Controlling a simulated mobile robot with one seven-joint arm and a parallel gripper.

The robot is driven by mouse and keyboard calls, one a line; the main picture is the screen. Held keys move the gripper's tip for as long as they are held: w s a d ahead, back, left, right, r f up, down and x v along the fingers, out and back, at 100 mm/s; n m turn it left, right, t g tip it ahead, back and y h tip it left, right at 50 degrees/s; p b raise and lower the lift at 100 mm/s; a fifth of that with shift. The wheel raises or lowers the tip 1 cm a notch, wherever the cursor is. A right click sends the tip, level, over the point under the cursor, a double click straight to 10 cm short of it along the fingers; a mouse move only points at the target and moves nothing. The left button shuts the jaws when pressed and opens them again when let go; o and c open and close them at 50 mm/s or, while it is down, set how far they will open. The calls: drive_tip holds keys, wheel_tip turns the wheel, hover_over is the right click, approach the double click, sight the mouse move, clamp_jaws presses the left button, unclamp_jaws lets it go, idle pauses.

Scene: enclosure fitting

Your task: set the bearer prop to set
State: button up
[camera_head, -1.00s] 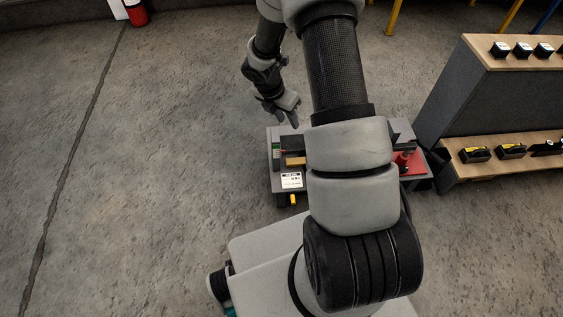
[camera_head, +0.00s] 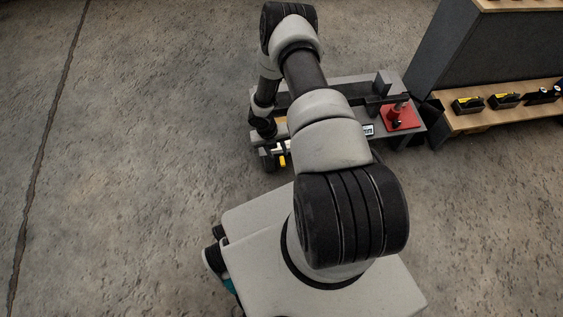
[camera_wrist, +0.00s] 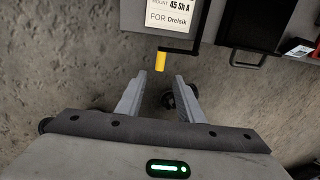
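A yellow-tipped lever (camera_wrist: 160,61) sticks out from the near edge of a low grey bench. Its yellow end also shows in the head view (camera_head: 283,160) at the bench's front left. It may be the bearer prop's handle; I cannot tell for sure. My gripper (camera_wrist: 160,78) is open and empty, its two fingers apart on either side of the line to the yellow tip. The tip appears just beyond the fingertips, not between them. My arm hides much of the bench (camera_head: 375,84) in the head view.
A white label (camera_wrist: 172,14) reads "45 Sh A FOR Drelsik". A dark handle-like frame (camera_wrist: 246,62) is right of the lever. A red stand (camera_head: 400,115) is at the bench's right. A wooden-shelved rack (camera_head: 470,122) stands further right. Floor left of the bench is clear.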

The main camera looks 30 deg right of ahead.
sight(282, 162)
drive_tip(key=f, duration=0.2)
drive_tip(key=d+f+b, duration=0.1)
drive_tip(key=f, duration=0.2)
drive_tip(key=f+b, duration=0.1)
drive_tip(key=f, duration=0.2)
drive_tip(key=shift+s+d, duration=0.2)
drive_tip(key=shift+d, duration=0.1)
clamp_jaws()
